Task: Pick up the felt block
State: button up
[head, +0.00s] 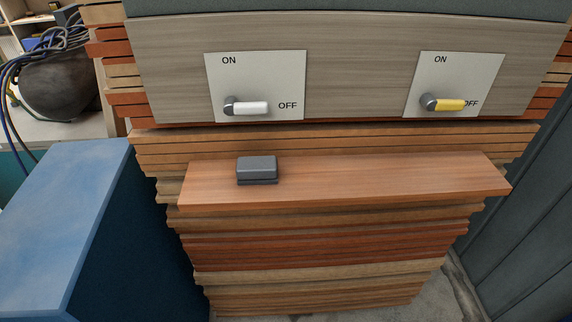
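The felt block (257,169) is a small dark grey block with a darker lower layer. It lies flat on the left part of a narrow reddish-brown wooden ledge (370,180), in the head view. Nothing covers its top or front. My gripper is not in view, so its distance from the block and its opening do not show.
Above the ledge, a wooden panel (355,50) carries a white-handled switch (250,108) and a yellow-handled switch (449,105). Stacked boards (320,245) lie below. A blue box (75,215) stands left, a dark grey wall (525,190) right. The ledge's right part is clear.

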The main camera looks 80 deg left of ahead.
aim_at(249, 170)
jog(key=u, duration=0.05)
jog(key=i, duration=0.75)
jog(key=u, duration=4.3)
